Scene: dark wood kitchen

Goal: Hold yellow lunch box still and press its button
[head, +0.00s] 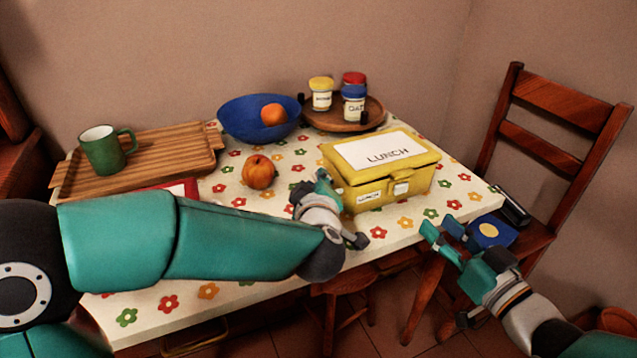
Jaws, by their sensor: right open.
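The yellow lunch box (381,166) stands closed on the table, with a white LUNCH label on its lid. A pale button or latch (400,188) shows on its front, right of a small label. My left gripper (324,180) is at the box's left end, very close to it. I cannot tell whether it touches the box, and its fingers are too hidden to show whether they are open or shut. My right gripper (442,227) is open and empty, in front and to the right of the box, apart from it near the table's front right edge.
The flowered table (208,291) also holds an orange fruit (259,172), a blue bowl (241,119), a round tray with jars (340,123), and a wooden tray (176,165) with a green mug (106,150). A chair (560,110) stands at the right.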

